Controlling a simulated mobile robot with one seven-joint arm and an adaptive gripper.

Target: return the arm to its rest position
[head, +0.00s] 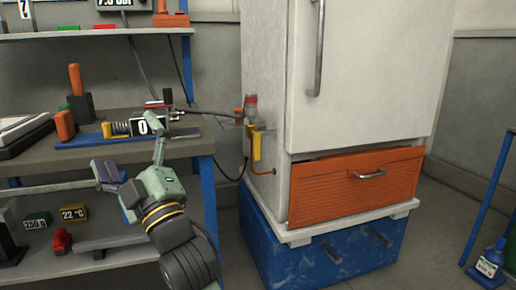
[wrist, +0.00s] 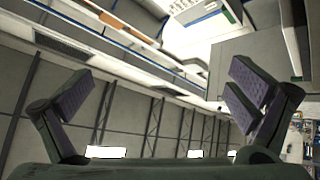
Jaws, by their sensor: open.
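My gripper (head: 132,158) is in front of the workbench at the left in the head view, with its fingers spread wide and pointing up. One finger with purple pads is at the left, and the other stands upright at the right. In the wrist view my gripper (wrist: 160,92) also shows its fingers far apart, with nothing between them. My arm reaches up from the bottom edge of the head view.
A workbench (head: 206,146) with tools and a small display stands behind my gripper. A white cabinet (head: 365,75) with an orange drawer (head: 345,190) stands on a blue base (head: 310,252). Floor between cabinet and bottle is clear.

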